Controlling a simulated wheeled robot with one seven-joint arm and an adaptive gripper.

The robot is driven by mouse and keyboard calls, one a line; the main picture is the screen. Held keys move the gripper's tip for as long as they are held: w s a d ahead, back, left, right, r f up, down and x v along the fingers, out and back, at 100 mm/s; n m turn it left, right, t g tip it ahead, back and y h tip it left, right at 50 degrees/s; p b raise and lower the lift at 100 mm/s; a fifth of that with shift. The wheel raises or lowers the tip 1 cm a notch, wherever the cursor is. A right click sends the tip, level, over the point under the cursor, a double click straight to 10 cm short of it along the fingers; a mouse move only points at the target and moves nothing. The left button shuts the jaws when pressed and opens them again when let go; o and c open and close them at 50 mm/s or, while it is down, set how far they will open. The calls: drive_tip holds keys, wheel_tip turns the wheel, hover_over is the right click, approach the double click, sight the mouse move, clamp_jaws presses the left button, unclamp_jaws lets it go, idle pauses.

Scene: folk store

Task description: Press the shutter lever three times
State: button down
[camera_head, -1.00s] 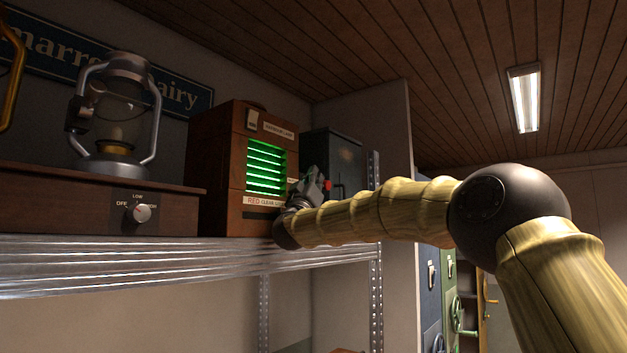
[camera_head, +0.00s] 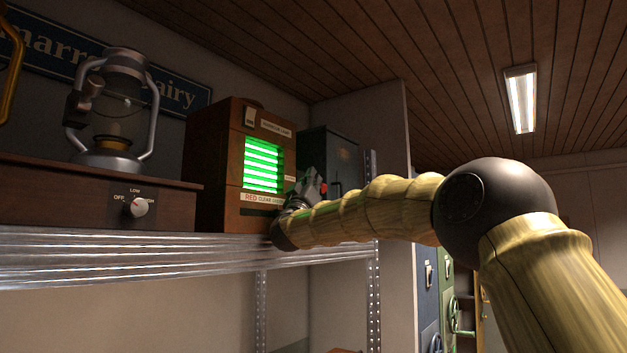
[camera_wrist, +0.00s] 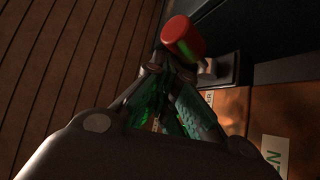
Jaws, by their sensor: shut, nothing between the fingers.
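The wooden signal lamp box (camera_head: 213,165) stands on the shelf, with bright green light (camera_head: 262,165) showing between its slats. The red lever knob (camera_head: 323,188) shows just past my gripper (camera_head: 312,186) at the box's right side. In the wrist view the red knob (camera_wrist: 183,38) is at top centre on a dark lever mount (camera_wrist: 225,68). My gripper's fingertips (camera_wrist: 178,62) are shut and empty, right beside the knob. I cannot tell whether they touch it. My wrist hides part of the box's lower right.
A metal lantern (camera_head: 112,110) stands on a wooden base with a dial (camera_head: 137,207) at left. A dark metal box (camera_head: 330,150) is close behind the lamp box. The metal shelf edge (camera_head: 150,262) runs below my gripper.

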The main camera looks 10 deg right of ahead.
drive_tip(key=shift+f, duration=0.2)
drive_tip(key=v, duration=1.1)
drive_tip(key=shift+s+a+f, duration=0.15)
drive_tip(key=shift+s, duration=0.15)
